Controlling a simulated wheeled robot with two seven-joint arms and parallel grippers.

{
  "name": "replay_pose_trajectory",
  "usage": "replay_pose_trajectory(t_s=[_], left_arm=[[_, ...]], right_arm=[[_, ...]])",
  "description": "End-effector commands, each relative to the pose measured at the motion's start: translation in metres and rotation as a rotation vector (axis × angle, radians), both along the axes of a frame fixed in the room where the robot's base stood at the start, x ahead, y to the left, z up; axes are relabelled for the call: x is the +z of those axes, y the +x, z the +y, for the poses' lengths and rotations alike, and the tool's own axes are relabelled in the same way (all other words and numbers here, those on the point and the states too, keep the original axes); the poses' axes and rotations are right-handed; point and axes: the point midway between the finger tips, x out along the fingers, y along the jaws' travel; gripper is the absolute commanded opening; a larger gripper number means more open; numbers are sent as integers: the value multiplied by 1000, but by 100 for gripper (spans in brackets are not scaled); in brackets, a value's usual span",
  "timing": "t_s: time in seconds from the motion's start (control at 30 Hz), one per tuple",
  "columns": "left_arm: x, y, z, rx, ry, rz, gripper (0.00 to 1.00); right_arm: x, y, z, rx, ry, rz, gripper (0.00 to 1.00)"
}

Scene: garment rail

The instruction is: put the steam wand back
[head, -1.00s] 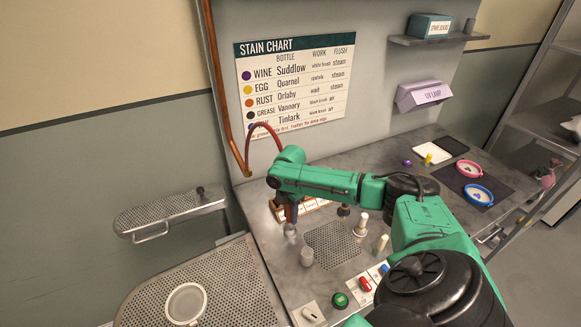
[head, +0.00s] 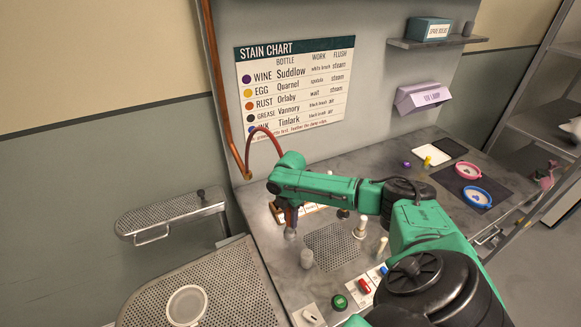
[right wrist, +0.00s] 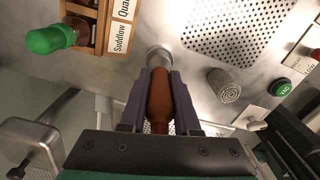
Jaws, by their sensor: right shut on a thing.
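The steam wand has a reddish-brown grip (right wrist: 159,98) and a pale metal nozzle (right wrist: 158,57). My right gripper (right wrist: 157,85) is shut around the grip in the right wrist view. In the head view the right gripper (head: 287,212) points down over the worktop at the left, with the nozzle (head: 290,233) below it. A red hose (head: 262,131) arcs from the copper pipe to behind my wrist. A short grey cylinder (head: 306,258) stands just right of and nearer than the nozzle; I cannot tell whether it is the wand's holder. My left gripper is not in view.
A wooden bottle rack (right wrist: 98,40) and a green-capped bottle (right wrist: 52,39) are close to the wand. A perforated plate (head: 332,246) lies right of it. Pale upright pieces (head: 361,227) and a green button (head: 339,301) stand nearby. The stain chart (head: 292,84) hangs behind.

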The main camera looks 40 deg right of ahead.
Motion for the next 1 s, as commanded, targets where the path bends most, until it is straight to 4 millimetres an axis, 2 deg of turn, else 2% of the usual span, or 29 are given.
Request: replay_pose_trajectory(t_s=[1.0], left_arm=[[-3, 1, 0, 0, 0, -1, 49]], right_arm=[[-12, 1, -1, -1, -1, -2, 0]])
